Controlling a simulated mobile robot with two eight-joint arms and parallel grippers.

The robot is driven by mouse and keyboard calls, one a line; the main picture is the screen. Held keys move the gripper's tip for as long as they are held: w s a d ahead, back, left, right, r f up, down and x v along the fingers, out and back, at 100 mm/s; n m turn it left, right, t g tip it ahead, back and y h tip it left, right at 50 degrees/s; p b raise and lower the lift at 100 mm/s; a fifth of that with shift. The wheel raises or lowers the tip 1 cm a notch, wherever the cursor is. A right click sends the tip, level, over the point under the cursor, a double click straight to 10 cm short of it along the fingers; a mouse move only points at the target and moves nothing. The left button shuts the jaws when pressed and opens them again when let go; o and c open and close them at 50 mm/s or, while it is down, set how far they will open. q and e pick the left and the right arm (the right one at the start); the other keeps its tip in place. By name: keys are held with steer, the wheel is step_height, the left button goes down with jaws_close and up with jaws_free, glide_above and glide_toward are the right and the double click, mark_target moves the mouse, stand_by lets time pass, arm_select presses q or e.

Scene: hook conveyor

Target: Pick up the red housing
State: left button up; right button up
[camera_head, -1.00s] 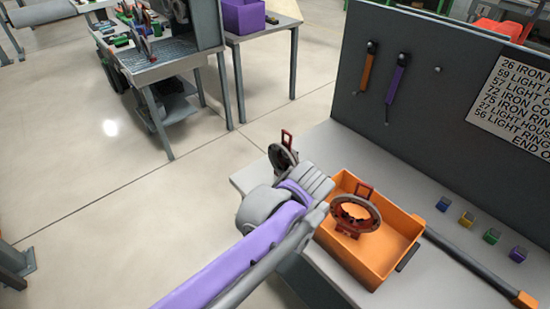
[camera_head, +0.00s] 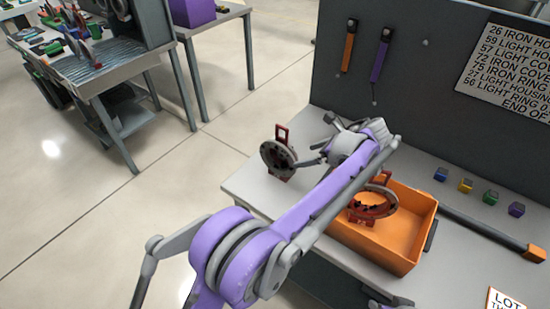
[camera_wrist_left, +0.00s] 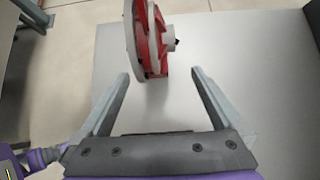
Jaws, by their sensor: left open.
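A red housing with a grey round face (camera_head: 279,158) stands upright on the grey table, left of the orange bin. In the left wrist view the housing (camera_wrist_left: 150,40) shows edge-on, just beyond the fingertips and between their lines. My left gripper (camera_head: 314,140) is open and empty, to the right of the housing in the head view. Its two spread fingers also show in the left wrist view (camera_wrist_left: 160,76). A second red ring-shaped part (camera_head: 374,203) sits in the orange bin (camera_head: 405,250), partly hidden by my left arm. A grey piece at the bottom edge may be my right gripper.
Several small coloured blocks (camera_head: 466,186) line the table right of the bin, beside a long grey bar (camera_head: 490,229). A dark panel (camera_head: 420,80) with hanging tools and a sign stands behind. The table around the standing housing is mostly clear.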

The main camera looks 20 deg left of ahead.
mark_target(278, 162)
arm_select(q)
steer(key=shift+a+r+x, duration=0.1)
steer(key=shift+x, duration=1.7)
steer(key=shift+a+r+x, duration=0.1)
steer(key=shift+a+x, duration=0.05)
steer(key=shift+x, duration=1.6)
steer(key=shift+a+r+x, duration=0.1)
steer(key=shift+x, duration=1.7)
steer(key=shift+s+r, duration=0.1)
jaws_close()
